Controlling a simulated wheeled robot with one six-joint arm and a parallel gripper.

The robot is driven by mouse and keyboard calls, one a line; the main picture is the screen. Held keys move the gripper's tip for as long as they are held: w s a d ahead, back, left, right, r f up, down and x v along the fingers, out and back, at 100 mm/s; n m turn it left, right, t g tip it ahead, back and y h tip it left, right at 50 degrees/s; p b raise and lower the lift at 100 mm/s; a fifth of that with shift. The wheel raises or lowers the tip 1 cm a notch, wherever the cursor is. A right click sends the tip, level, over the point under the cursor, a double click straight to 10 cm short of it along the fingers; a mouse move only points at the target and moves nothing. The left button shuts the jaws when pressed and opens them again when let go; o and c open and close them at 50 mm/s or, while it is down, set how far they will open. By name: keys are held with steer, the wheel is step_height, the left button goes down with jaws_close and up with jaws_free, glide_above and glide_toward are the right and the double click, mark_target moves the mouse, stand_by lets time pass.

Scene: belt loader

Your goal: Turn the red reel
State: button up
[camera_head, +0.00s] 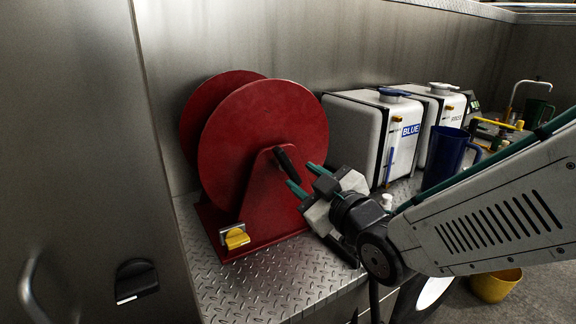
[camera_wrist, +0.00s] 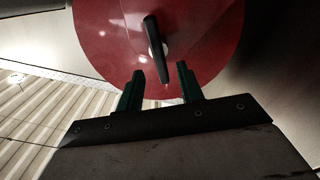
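The red reel (camera_head: 250,135) has two large discs on a red stand (camera_head: 268,205) and sits on the diamond-plate shelf at the left. A black crank handle (camera_head: 287,163) sticks out from the front of its hub. In the wrist view the reel's red disc (camera_wrist: 108,42) fills the top, with the black handle (camera_wrist: 155,48) in front of it. My gripper (camera_head: 302,179) is at the right of the handle with its green fingers pointing at it.
A yellow-handled valve (camera_head: 236,237) sits at the reel base's front. White tanks (camera_head: 358,128), one labelled BLUE, stand right of the reel. A blue jug (camera_head: 444,157) stands behind my arm. A yellow bucket (camera_head: 496,286) is on the floor. A metal wall is close behind the reel.

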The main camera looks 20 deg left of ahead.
mark_target(290, 167)
steer(key=x, duration=0.7)
steer(key=shift+w, duration=0.1)
jaws_close()
